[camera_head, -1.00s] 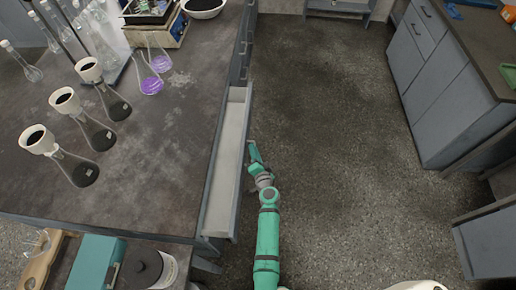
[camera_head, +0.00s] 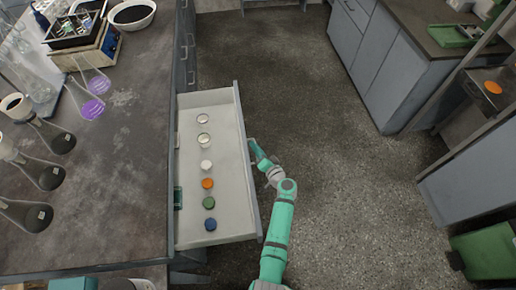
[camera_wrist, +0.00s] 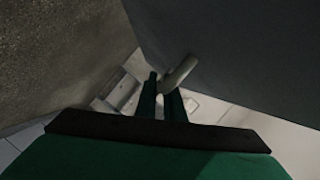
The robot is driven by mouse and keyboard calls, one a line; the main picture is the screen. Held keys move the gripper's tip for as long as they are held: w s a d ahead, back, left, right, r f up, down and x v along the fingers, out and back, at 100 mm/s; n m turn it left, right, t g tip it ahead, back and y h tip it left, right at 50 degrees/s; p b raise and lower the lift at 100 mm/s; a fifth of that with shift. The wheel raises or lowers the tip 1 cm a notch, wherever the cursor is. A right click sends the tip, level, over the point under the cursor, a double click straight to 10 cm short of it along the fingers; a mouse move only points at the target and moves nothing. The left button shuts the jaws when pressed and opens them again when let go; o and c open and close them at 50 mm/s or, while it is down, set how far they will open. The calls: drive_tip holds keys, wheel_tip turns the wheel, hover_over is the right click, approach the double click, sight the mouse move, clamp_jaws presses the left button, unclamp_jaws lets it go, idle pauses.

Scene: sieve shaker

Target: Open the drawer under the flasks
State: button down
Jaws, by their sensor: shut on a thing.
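The drawer (camera_head: 222,140) under the flask bench is pulled well out in the head view. Inside it lie several small round lids in a row, among them an orange one (camera_head: 207,183), a green one (camera_head: 209,203) and a blue one (camera_head: 210,224). My gripper (camera_head: 254,149) is at the outer face of the drawer front. In the wrist view my gripper (camera_wrist: 161,85) is shut on the pale drawer handle (camera_wrist: 182,72). The flasks (camera_head: 52,137) with dark contents stand on the bench top at the left.
Open floor (camera_head: 340,180) lies right of the drawer. Grey cabinets (camera_head: 400,75) stand across the aisle.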

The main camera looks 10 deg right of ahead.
drive_tip(key=shift+s+d+f, duration=0.15)
drive_tip(key=shift+d+f, duration=0.05)
drive_tip(key=shift+d, duration=0.05)
drive_tip(key=c, duration=2.2)
unclamp_jaws()
drive_tip(key=shift+o, duration=0.2)
drive_tip(key=shift+r, duration=0.1)
drive_tip(key=v, duration=1)
drive_tip(key=shift+s, duration=0.35)
drive_tip(key=shift+w+r, duration=0.1)
